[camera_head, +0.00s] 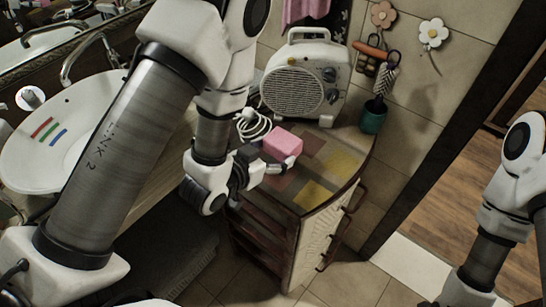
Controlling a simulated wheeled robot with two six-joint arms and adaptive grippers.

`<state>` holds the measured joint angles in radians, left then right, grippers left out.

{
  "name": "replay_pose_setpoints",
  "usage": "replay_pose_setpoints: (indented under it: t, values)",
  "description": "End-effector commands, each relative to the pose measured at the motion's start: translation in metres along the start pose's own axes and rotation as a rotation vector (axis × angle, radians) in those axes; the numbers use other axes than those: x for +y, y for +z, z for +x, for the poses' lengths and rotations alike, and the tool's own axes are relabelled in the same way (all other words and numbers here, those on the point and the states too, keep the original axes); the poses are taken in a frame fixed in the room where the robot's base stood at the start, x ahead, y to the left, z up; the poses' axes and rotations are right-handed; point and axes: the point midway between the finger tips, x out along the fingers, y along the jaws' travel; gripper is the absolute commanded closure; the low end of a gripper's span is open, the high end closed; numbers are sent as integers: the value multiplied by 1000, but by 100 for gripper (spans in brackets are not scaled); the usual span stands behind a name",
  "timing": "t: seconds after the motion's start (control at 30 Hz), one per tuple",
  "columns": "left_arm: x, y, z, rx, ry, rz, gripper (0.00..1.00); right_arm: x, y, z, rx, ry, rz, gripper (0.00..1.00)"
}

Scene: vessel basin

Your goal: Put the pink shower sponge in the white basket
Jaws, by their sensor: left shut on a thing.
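The pink shower sponge (282,143) is a pink block at the cabinet top's left side. My left gripper (277,160) is shut on it, with a light fingertip showing at the sponge's lower right edge. I cannot tell whether the sponge still touches the top or hangs just above it. I cannot make out a white basket in this view. My right arm comes in at the right edge, and its gripper is out of view below.
The small cabinet (318,192) has a patchwork top. A white fan heater (306,78) with a coiled white cable (252,124) stands behind the sponge. A white basin (60,130) lies left. Floor (350,287) is clear in front.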

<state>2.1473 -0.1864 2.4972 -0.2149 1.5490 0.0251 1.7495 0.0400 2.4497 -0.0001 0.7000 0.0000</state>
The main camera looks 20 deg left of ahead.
Motion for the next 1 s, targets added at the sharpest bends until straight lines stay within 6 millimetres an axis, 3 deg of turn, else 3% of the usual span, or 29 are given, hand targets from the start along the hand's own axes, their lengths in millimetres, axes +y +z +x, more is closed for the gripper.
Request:
replay_pose_setpoints:
  t: [0.03,0.17,0.27,0.3,0.47,0.63,1.0]
  values:
    - [-4,10,9,9,-3,1,31,0,0,28,0,0,0,60]
    - [-13,3,16,8,-3,-2,31,0,0,54,0,0,0,60]
    - [-30,-7,31,6,-3,-4,31,0,0,54,0,0,0,60]
    - [-33,-14,34,3,-1,-4,31,0,0,44,0,0,0,60]
    - [-47,-18,48,1,-2,-3,31,0,0,36,1,0,0,60]
    - [-44,14,59,-5,1,-1,31,0,0,29,0,0,0,60]
    - [-44,23,63,0,0,0,31,0,0,35,0,0,0,60]
